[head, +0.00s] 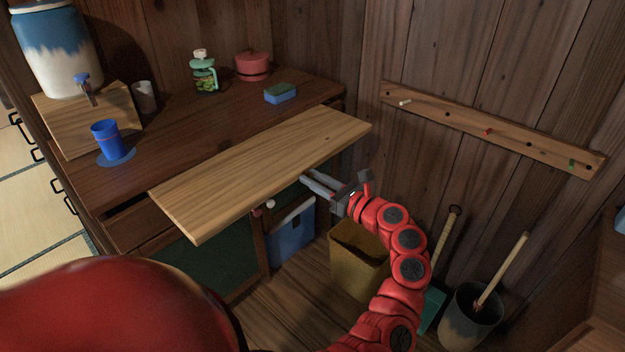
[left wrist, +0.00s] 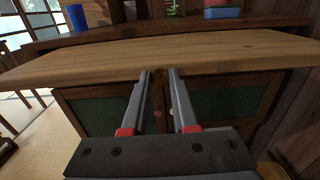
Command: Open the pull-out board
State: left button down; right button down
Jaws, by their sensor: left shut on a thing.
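The pull-out board (head: 262,165) is a long pale wooden plank that juts out from under the dark cabinet top, well clear of the front. It also spans the left wrist view (left wrist: 95,58). My left gripper (head: 306,181) is at the board's front edge, right of its middle, shut on it with a narrow gap between the fingers. In the left wrist view the fingertips (left wrist: 160,72) meet the edge, which hides exactly how they hold it. My right gripper is not in view.
On the dark cabinet top (head: 185,125) stand a blue cup (head: 106,138), a glass jar (head: 204,76), a red pot (head: 253,66) and a sponge (head: 281,93). Below the board are a blue bin (head: 290,232) and a yellowish bin (head: 357,262). A peg rail (head: 460,122) is on the wall.

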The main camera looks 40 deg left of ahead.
pick_arm(q)
jog(key=c, duration=0.7)
grip_release()
jog(key=d, duration=0.5)
jog(key=s+d, duration=0.1)
jog(key=d, duration=0.5)
jog(key=d+p, duration=0.1)
jog(key=d, duration=0.5)
jog(key=shift+s+d, duration=0.15)
jog(key=shift+d, duration=0.05)
